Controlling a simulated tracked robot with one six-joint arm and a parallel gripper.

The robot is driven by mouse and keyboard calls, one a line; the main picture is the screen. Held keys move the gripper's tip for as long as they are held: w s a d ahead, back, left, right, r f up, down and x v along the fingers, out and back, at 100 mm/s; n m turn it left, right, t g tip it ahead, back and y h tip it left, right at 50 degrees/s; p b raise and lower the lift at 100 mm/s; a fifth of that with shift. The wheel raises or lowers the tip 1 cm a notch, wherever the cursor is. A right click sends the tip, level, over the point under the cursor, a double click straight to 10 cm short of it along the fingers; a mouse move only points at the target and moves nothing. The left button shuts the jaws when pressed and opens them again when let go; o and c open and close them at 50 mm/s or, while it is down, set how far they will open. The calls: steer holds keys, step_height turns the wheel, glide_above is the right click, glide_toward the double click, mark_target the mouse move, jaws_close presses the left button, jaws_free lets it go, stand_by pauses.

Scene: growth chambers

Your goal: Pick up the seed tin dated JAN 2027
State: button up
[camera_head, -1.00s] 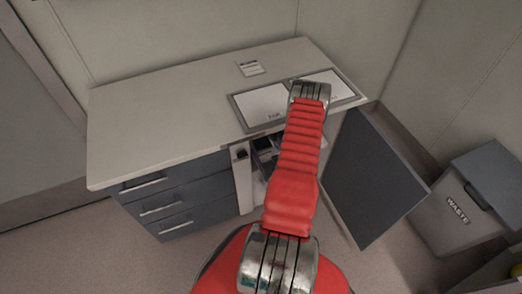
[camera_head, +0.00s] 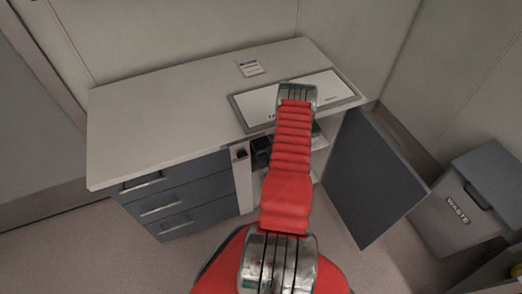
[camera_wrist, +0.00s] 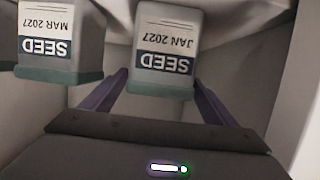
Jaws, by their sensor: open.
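The seed tin dated JAN 2027 (camera_wrist: 167,45) is a grey tin with a green end and a white and dark blue label, which reads upside down in the wrist view. A like tin dated MAR 2027 (camera_wrist: 60,35) is to its left. My gripper (camera_wrist: 160,80) is open, with one purple finger on each side of the JAN 2027 tin's near end. I cannot tell how far the fingers reach along it, and no grip shows. In the head view my arm hides the gripper and the tins.
The open cabinet door (camera_head: 372,180) stands to the right of the arm. The counter (camera_head: 165,115) lies above the cabinet, with drawers (camera_head: 175,190) at left. A waste bin (camera_head: 470,205) is further right. In the wrist view a pale wall (camera_wrist: 295,80) is close on the right.

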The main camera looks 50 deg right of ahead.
steer(key=shift+c, duration=0.3)
steer(key=c, duration=1.3)
steer(key=shift+o, duration=0.2)
steer(key=shift+r, duration=0.1)
steer(key=shift+r, duration=4.9)
